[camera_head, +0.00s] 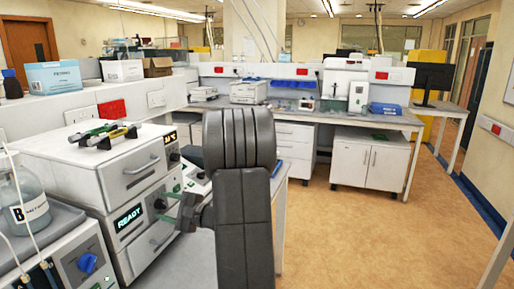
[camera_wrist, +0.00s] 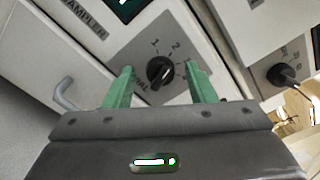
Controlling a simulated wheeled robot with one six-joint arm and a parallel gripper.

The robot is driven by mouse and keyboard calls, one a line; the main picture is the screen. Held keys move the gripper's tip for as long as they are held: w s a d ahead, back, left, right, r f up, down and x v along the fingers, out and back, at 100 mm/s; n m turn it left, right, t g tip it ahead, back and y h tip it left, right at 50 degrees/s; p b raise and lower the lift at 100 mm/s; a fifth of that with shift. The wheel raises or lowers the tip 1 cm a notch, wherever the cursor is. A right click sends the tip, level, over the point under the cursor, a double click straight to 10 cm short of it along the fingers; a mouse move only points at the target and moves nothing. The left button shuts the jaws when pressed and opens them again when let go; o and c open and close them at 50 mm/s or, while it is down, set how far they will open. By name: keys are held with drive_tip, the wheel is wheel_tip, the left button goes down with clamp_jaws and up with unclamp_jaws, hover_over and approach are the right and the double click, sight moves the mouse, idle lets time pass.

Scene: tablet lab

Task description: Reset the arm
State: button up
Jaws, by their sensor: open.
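My gripper (camera_head: 173,208) is at the end of my dark grey arm in the head view, close to the front of a white instrument with a READY display (camera_head: 130,216). In the wrist view, the two green fingers of my gripper (camera_wrist: 158,66) are apart. Nothing is held between the fingers.
A second black knob (camera_wrist: 284,75) is on the panel at right. A metal handle (camera_wrist: 68,97) is at left. A glass bottle (camera_head: 28,200) stands left of the instrument. A white cabinet (camera_head: 366,160) is at the back. The floor (camera_head: 350,230) at right is clear.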

drive_tip(key=shift+n, duration=0.4)
drive_tip(key=b+v, duration=0.3)
drive_tip(key=v, duration=1)
drive_tip(key=shift+s+d, duration=0.15)
drive_tip(key=shift+d, duration=0.2)
